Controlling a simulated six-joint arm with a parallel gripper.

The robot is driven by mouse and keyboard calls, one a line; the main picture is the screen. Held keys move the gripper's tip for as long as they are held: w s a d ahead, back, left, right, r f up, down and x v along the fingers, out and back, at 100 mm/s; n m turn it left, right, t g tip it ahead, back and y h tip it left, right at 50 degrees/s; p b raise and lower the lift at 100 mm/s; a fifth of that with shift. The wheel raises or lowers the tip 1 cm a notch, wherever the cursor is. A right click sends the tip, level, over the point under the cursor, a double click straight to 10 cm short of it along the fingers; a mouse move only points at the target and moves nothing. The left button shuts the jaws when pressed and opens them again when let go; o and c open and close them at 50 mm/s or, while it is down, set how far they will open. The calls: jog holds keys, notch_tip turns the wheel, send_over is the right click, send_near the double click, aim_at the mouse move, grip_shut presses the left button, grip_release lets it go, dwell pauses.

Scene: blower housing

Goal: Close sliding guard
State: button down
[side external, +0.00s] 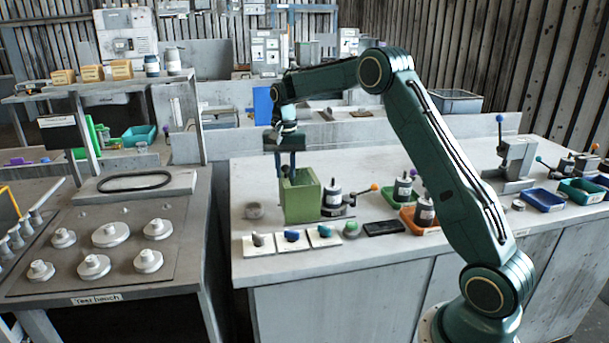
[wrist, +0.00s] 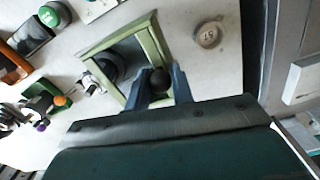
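The green box-shaped guard (side external: 302,201) stands on the right-hand bench in the side external view. In the wrist view its green rim (wrist: 152,42) surrounds an open top, with a dark round part (wrist: 104,66) seen inside or past its far edge. A black ball knob (wrist: 158,80) is at the guard's near side. My gripper (side external: 286,176) points down at the guard's left edge. In the wrist view my gripper's blue-grey fingers (wrist: 161,78) stand apart, one on each side of the knob, with slight gaps seeming to show. Contact with the knob cannot be made out.
A black-and-white cylinder (side external: 333,196) with an orange-knobbed lever stands close right of the guard. White cards with small parts (side external: 291,242) lie in front. A green button (side external: 351,229) and orange tray (side external: 409,218) are further right.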

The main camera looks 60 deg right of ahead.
jog(key=s+d, duration=0.7)
jog(key=shift+s+d, duration=0.2)
jog(key=shift+d, duration=0.05)
jog(key=c, duration=1.2)
grip_release()
jog(key=shift+s, duration=0.1)
jog(key=shift+c, duration=0.2)
jog(key=shift+r, duration=0.2)
notch_tip(320, 180, up, 14)
jog(key=shift+f, duration=0.25)
jog(key=shift+a, duration=0.1)
